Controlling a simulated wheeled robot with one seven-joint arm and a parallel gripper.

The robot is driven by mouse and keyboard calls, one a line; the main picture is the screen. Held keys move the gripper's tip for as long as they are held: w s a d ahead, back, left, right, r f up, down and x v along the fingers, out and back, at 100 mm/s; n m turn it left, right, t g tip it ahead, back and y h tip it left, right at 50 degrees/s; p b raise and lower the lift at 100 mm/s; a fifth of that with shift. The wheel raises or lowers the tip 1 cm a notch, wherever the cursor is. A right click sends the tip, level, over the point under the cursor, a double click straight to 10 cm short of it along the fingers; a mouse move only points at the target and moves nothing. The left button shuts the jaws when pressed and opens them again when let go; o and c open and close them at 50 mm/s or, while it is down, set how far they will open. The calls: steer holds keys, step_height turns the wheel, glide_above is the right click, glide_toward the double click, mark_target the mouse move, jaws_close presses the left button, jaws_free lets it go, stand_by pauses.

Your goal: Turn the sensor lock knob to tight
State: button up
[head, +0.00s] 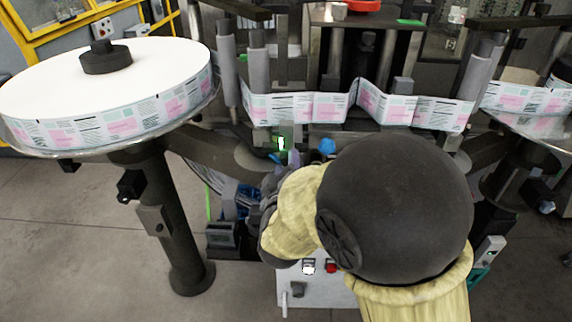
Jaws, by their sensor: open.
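A small blue knob (327,147) shows below the label web, just above my yellow-sleeved forearm. It is probably the sensor lock knob, but its markings are too small to read. A sensor with a bright green light (281,143) sits to its left. My gripper (309,159) is open, close to the blue knob and just below it in the picture. My forearm and large dark elbow cover most of it. I cannot tell whether its fingers touch the knob.
A large white label reel (105,85) stands on a post at the left. The printed label web (335,107) runs zigzag between grey rollers. A white control box (290,288) with a red button sits below my arm. Open floor lies at the lower left.

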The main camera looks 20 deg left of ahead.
steer(key=shift+c, duration=0.3)
jaws_close()
